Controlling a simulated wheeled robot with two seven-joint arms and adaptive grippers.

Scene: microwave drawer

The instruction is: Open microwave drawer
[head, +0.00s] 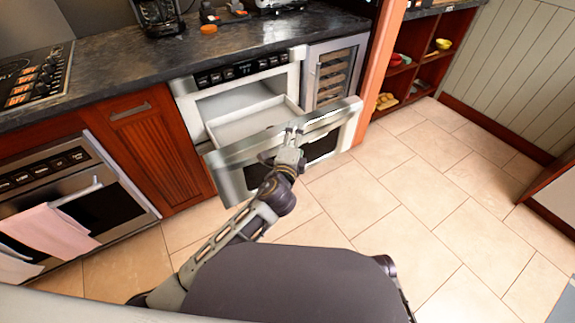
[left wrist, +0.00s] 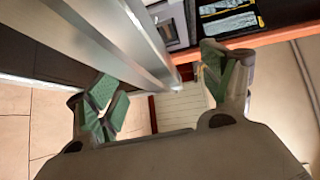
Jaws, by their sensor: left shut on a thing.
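The microwave drawer (head: 245,126) is slid out from under the dark counter, and its white inside shows in the head view. Its silver front panel (head: 232,172) stands well forward of the microwave frame (head: 187,100). My left gripper (head: 291,140) is at the handle, near the middle of the front panel, and is shut on it. In the left wrist view the silver handle bar (left wrist: 140,45) runs down between the green-padded fingers of my left gripper (left wrist: 165,92). The exact contact is hard to see there. My right gripper is in neither view.
An oven (head: 75,195) with a pink towel (head: 50,232) and a red wood cabinet (head: 155,150) are to the left. A wine cooler (head: 333,75) stands right of the microwave. The tiled floor (head: 430,200) is clear at the right.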

